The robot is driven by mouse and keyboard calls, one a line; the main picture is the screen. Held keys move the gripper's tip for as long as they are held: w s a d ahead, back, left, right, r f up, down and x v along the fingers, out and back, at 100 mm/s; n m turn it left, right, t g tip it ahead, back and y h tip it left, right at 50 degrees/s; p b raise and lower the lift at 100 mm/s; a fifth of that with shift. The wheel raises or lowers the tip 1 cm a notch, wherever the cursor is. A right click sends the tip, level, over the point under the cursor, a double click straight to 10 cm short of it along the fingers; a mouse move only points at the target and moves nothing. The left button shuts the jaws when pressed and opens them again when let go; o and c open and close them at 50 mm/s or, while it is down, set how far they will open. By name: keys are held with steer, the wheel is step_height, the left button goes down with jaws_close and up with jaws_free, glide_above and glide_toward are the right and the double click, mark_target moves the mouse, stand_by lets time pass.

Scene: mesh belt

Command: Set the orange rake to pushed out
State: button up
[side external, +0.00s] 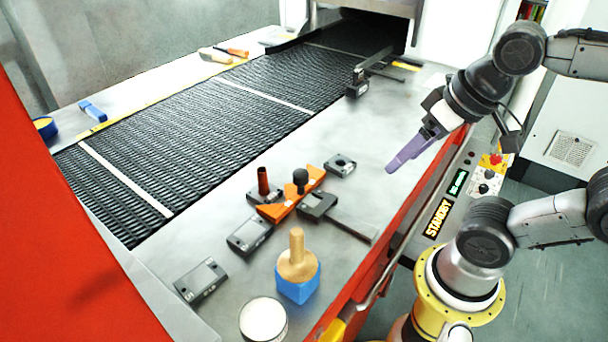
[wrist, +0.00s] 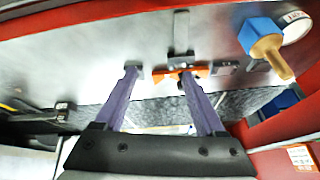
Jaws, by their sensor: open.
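The orange rake (side external: 283,208) lies on the metal deck beside the mesh belt, as a flat orange bar with a black knob (side external: 300,178) standing up from it. Dark blocks sit around it, and one with a flat grey bar (side external: 350,224) reaches from it towards the deck's front edge. In the wrist view the rake (wrist: 200,71) is near the right fingertip and partly hidden by it. My gripper (side external: 395,163) has purple fingers, and is open and empty above the deck's front edge, to the right of the rake and apart from it. It also shows in the wrist view (wrist: 160,75).
The black mesh belt (side external: 230,110) runs behind the deck. A brown cylinder (side external: 263,181) stands beside the rake. In front are a blue block with a wooden-handled tool (side external: 298,275) and a white-topped round tin (side external: 263,320).

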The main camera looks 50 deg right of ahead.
steer(key=w+r+m+g, duration=0.1)
steer(key=w+r+m, duration=0.3)
steer(key=r, duration=0.1)
steer(key=m+g, duration=0.3)
steer(key=g, duration=0.1)
glide_above(301, 172)
step_height(301, 172, down, 14)
steer(key=shift+f, duration=0.1)
jaws_close()
stand_by(1.2)
